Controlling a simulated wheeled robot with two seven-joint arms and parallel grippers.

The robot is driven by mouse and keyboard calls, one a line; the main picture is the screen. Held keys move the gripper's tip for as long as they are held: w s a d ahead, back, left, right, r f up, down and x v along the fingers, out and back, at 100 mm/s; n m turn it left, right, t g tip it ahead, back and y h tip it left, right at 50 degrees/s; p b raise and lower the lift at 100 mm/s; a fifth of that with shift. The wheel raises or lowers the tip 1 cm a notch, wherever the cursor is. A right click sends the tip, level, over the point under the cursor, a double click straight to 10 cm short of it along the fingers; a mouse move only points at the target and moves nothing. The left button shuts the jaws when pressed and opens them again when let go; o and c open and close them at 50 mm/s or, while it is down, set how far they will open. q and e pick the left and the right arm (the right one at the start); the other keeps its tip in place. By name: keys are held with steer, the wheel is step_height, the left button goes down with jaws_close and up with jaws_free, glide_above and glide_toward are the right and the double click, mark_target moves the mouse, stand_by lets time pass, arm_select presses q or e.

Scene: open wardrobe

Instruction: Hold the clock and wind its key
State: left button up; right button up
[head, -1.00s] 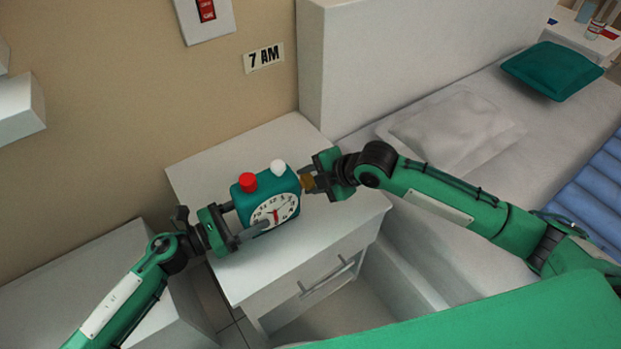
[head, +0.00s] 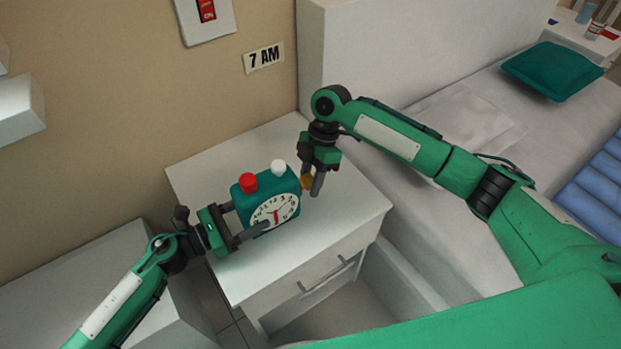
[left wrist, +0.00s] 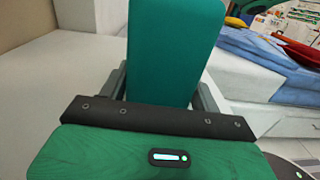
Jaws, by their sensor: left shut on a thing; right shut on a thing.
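The teal clock (head: 274,213) stands on the white nightstand, its white dial facing the front, with a red knob and a white knob on top. My left gripper (head: 249,223) is shut on the clock from its left side. In the left wrist view the clock's plain teal side (left wrist: 168,50) sits between the fingers. The brass-coloured key (head: 307,182) is at the clock's right side. My right gripper (head: 313,184) points down there and is shut on the key, whose shape is mostly hidden by the fingers.
The nightstand (head: 350,212) has a drawer with a bar handle at its front, and its top is otherwise clear. The bed (head: 470,210) lies to the right, with a teal pillow (head: 552,70). A "7 AM" sign (head: 263,57) and a red switch (head: 206,9) are on the wall.

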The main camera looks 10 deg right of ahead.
mark_target(311, 175)
steer(key=g, duration=0.2)
steer(key=m+g+h, duration=0.1)
steer(key=g, duration=0.1)
steer(key=shift+s+f, duration=0.15)
steer(key=shift+f, duration=0.1)
steer(key=shift+s+a+r+m+g+h, duration=0.1)
steer(key=shift+m+g+h, duration=0.15)
steer(key=shift+g, duration=0.8)
steer(key=shift+a+m+g+h, duration=0.15)
steer(key=shift+g+h, duration=0.2)
steer(key=shift+g, duration=0.7)
steer(key=shift+d+g, duration=0.2)
steer(key=shift+g, duration=0.1)
steer(key=shift+r, duration=0.1)
steer(key=o, duration=1)
steer(key=shift+w+d, duration=0.1)
steer(key=shift+w, duration=0.1)
steer(key=shift+r, duration=0.1)
step_height(311, 175, up, 10)
